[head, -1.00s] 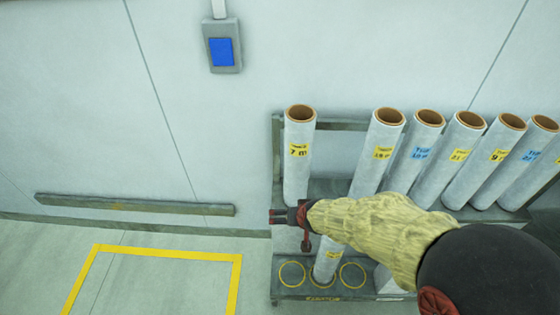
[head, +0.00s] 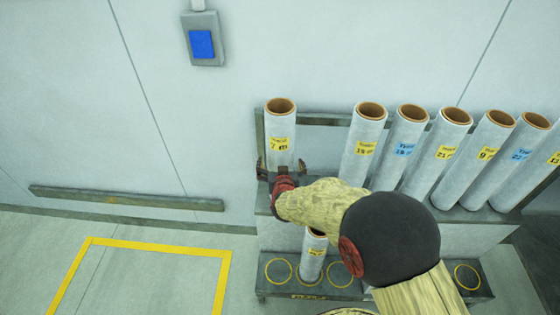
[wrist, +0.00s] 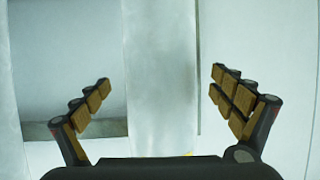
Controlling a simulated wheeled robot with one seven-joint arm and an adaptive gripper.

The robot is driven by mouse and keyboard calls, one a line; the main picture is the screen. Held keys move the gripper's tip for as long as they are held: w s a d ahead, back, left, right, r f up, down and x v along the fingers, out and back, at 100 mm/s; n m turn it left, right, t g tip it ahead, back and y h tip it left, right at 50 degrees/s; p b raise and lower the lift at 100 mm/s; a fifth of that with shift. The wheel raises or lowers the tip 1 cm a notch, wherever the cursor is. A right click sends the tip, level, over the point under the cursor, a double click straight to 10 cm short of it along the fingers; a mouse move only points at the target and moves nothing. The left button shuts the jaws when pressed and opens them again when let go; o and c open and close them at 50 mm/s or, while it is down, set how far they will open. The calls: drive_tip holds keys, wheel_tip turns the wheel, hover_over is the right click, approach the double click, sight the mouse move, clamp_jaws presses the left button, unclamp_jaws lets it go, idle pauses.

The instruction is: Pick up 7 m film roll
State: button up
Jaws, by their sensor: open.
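The 7 m film roll (head: 280,130) stands upright at the left end of the rack's upper shelf, with a yellow "7 m" label and a brown core at its top. My gripper (head: 282,172) is at its lower half in the head view, with one finger on each side of it. In the wrist view the pale roll (wrist: 161,85) runs vertically between the two open fingers of my gripper (wrist: 157,98), with gaps on both sides. The roll's lower end is hidden behind my gripper in the head view.
Several other rolls (head: 363,145) with yellow or blue labels lean along the shelf to the right. A shorter roll (head: 313,256) stands in a ring on the lower shelf (head: 345,292). A blue-faced box (head: 202,44) is on the wall. The floor at left is clear.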

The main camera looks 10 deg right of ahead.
drive_tip(key=b+x, duration=0.1)
drive_tip(key=x, duration=0.2)
drive_tip(key=shift+w+f, duration=0.1)
drive_tip(key=shift+f, duration=0.1)
drive_tip(key=shift+c, duration=1.1)
drive_tip(key=c, duration=1.9)
drive_tip(key=shift+w+r, duration=0.15)
drive_tip(key=shift+r, duration=0.1)
drive_tip(key=shift+c, duration=0.3)
drive_tip(key=shift+r, duration=0.1)
